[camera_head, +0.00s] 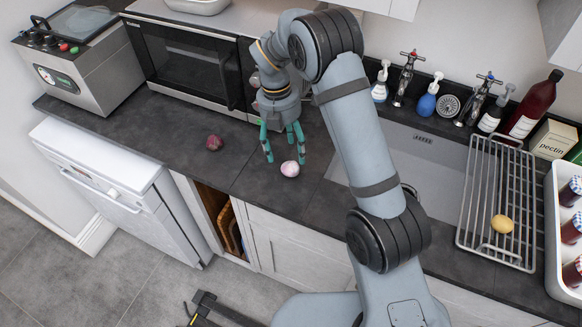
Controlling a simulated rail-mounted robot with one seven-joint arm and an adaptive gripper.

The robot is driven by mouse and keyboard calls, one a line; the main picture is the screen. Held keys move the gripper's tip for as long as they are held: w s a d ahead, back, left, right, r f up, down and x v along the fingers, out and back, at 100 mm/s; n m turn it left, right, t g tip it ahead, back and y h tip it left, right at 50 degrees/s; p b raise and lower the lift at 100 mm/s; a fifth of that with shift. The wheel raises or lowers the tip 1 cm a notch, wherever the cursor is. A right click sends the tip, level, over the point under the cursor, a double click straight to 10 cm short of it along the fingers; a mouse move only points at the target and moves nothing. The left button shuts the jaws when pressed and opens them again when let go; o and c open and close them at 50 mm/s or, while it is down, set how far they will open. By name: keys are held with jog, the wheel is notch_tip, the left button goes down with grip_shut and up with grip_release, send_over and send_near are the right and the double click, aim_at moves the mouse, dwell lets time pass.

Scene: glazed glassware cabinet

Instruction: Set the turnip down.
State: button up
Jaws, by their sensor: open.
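A pale pinkish-white round turnip (290,169) rests on the dark countertop (240,185), near its front edge and left of the sink. My gripper (284,160) points down at the counter with its teal fingers spread. The turnip sits at the fingertips, just in front of them. I cannot tell whether a finger touches it.
A dark red round vegetable (214,142) lies on the counter to the left. A microwave (190,62) stands behind. To the right are the sink (405,150), a wire rack (490,205) with a yellow round item (502,224), and a white tray of jars (555,255).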

aim_at(289, 164)
jog(key=f, duration=0.2)
jog(key=f+p, duration=0.1)
jog(key=f, duration=0.1)
jog(key=f+p, duration=0.1)
jog(key=f, duration=0.1)
jog(key=shift+s+d+f, duration=0.25)
jog(key=shift+s+d, duration=0.05)
jog(key=shift+c, duration=0.7)
jog(key=c, duration=1.1)
jog(key=shift+r, duration=0.1)
jog(key=shift+c, duration=0.6)
